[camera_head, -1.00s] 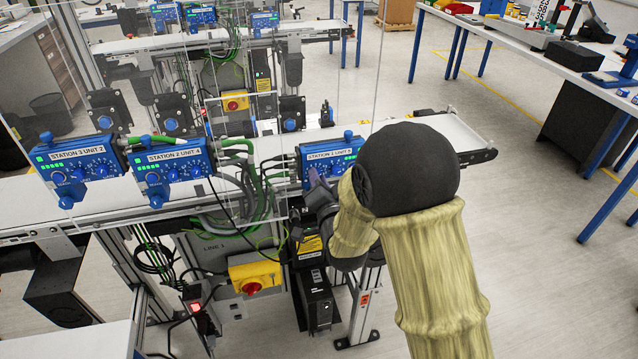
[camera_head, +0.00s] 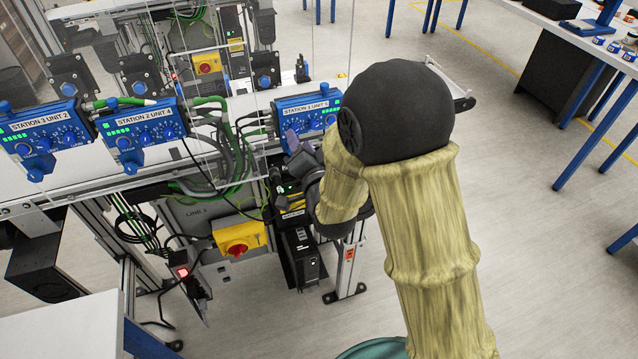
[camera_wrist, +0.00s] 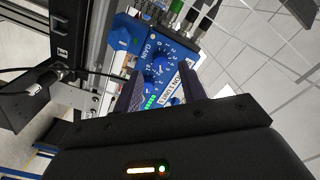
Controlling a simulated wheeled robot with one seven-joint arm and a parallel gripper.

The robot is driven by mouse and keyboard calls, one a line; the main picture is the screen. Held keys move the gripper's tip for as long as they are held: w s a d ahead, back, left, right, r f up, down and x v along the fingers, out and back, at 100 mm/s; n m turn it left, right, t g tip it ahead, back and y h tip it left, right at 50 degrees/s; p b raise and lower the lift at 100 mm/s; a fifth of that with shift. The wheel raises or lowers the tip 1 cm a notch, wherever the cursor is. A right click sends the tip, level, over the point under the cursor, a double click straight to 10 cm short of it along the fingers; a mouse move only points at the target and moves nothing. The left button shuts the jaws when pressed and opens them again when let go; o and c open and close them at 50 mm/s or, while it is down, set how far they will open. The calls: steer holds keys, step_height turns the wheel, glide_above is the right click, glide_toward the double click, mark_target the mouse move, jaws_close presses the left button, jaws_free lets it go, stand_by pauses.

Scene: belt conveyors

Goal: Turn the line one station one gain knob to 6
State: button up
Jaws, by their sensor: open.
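The blue station 1 control box (camera_head: 308,108), labelled "STATION 1 UNIT 5", is on the line's near side in the head view, partly hidden by my arm and gripper. In the wrist view, the box (camera_wrist: 172,50) shows tilted, with a blue gain knob (camera_wrist: 160,65) beside the word "GAIN" and a ring of numbers. I cannot tell the knob's pointer setting. My gripper (camera_wrist: 160,77) is open, its two dark fingers on either side of the gain knob in the picture. I cannot tell whether they touch it. My gripper (camera_head: 297,145) also shows in the head view.
Two more blue boxes, station 2 (camera_head: 142,130) and station 3 (camera_head: 42,138), sit to the left. A yellow switch box with a red knob (camera_head: 238,240) hangs below. Green and black cables run between the boxes. Clear panels stand above the belt. Open floor lies to the right.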

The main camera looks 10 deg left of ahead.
steer(key=b+v, duration=0.2)
steer(key=v, duration=0.1)
steer(key=b+v, duration=0.2)
steer(key=v, duration=0.1)
steer(key=shift+f, duration=0.2)
steer(key=shift+s+b, duration=0.1)
steer(key=shift+b, duration=0.45)
steer(key=b+v, duration=0.7)
steer(key=b, duration=0.5)
steer(key=shift+s+d+r, duration=0.2)
steer(key=shift+s, duration=0.15)
